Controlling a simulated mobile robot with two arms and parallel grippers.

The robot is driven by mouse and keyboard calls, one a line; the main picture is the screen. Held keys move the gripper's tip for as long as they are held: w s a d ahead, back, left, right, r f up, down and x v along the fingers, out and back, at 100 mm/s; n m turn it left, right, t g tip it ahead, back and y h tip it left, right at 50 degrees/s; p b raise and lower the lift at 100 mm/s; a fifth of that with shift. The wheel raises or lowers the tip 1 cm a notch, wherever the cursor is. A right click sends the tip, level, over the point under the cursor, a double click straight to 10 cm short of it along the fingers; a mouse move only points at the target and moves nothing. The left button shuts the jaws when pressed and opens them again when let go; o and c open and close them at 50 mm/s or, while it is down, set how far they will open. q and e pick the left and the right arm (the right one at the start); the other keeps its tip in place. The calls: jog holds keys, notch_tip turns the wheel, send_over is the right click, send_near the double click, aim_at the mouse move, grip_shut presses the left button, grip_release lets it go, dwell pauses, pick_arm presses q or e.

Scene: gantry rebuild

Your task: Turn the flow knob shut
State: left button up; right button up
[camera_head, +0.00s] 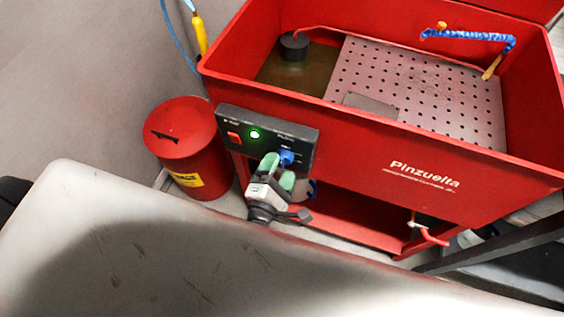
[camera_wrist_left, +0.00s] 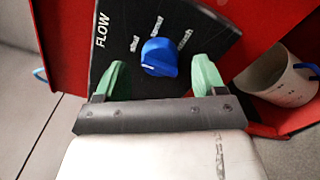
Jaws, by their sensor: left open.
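The blue flow knob (camera_head: 286,157) sits on the dark control panel (camera_head: 300,135) on the front of the red parts washer. My left gripper (camera_head: 279,171) is open in front of the panel. Its green fingertips (camera_wrist_left: 162,78) stand left and right of the knob, with visible gaps on both sides. My right gripper is not in view.
A lit green button (camera_head: 254,134) and a red switch (camera_head: 233,136) are on the same panel. A red bin (camera_head: 182,135) stands to its left. A white mug-like cup (camera_wrist_left: 277,78) is at the right of the wrist view. A red-handled valve (camera_head: 430,235) hangs at lower right.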

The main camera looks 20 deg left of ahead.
pick_arm(q)
jog(key=s+b, duration=0.1)
jog(key=s, duration=0.7)
jog(key=shift+s, duration=0.4)
jog(key=shift+a, duration=0.1)
jog(key=s+a+f+m+g+h+p, duration=0.1)
jog(key=s+f+m+g+p, duration=0.2)
jog(key=f+m, duration=0.75)
jog(key=s+a+f+m+g+h, duration=0.15)
jog(key=f+m+g, duration=0.4)
jog(key=f, duration=0.95)
jog(key=s+a+f+m+g+y+p, duration=0.1)
jog(key=s+a+f+m+g, duration=0.3)
jog(key=s, duration=0.4)
jog(key=s+a+f+m+g+y+p, duration=0.1)
jog(key=s+a+f+m+g, duration=0.3)
jog(key=s, duration=0.5)
notch_tip(320, 180, down, 3)
jog(key=shift+a+f+m+y, duration=0.2)
jog(key=shift+a+m+y, duration=0.4)
jog(key=shift+m, duration=0.6)
jog(key=shift+g, duration=0.25)
